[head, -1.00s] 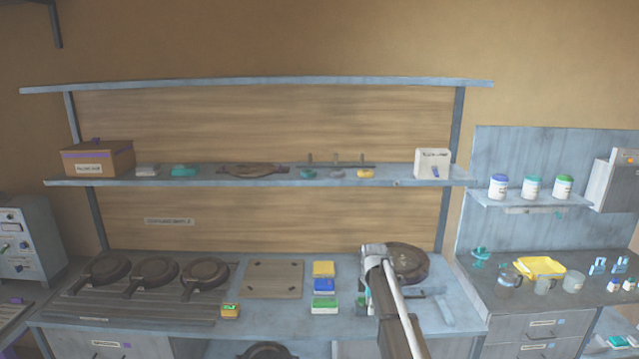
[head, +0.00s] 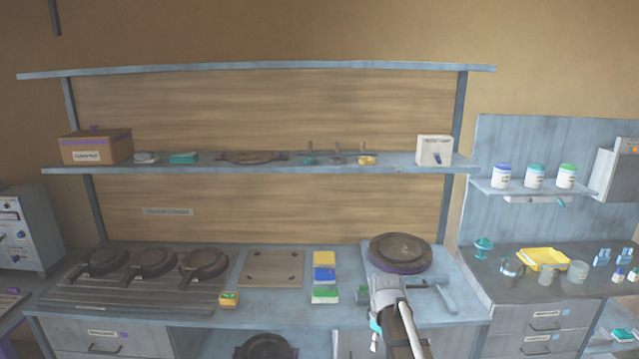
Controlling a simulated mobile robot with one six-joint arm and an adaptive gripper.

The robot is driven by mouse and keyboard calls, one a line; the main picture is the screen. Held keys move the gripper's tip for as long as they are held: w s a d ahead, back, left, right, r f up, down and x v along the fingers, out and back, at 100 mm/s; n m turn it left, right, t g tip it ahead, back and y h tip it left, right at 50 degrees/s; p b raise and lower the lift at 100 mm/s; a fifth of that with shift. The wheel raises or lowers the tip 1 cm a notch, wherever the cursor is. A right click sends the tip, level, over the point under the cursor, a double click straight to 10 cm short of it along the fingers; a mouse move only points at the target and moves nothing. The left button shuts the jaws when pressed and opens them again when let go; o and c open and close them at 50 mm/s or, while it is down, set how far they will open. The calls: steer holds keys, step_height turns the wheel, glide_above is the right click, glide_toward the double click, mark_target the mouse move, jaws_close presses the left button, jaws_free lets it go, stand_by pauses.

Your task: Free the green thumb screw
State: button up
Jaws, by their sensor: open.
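The plate press (head: 401,250) is a round dark plate with a purple lower rim on the right of the bench. My gripper (head: 384,279) is just in front of it, with my arm reaching up from the bottom edge. The fingers are small and hard to make out; nothing shows held in them. A small teal-green piece (head: 376,325) shows at the left side of my arm. I cannot tell whether it is the green thumb screw. A grey bar (head: 443,288) lies right of my gripper. My arm hides part of the press's front.
Yellow, blue and green blocks (head: 325,276) stand left of the press, near a flat brown board (head: 272,269). Several dark pans (head: 204,265) sit further left. A shelf (head: 220,169) runs above. A teal knob-like object (head: 483,245) stands on the right counter.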

steer(key=s+f+m+b, duration=0.4)
steer(key=s+m, duration=0.5)
steer(key=s, duration=0.5)
steer(key=shift+s+d+f, duration=0.2)
steer(key=shift+s+f, duration=0.05)
steer(key=shift+f, duration=0.25)
stand_by(0.7)
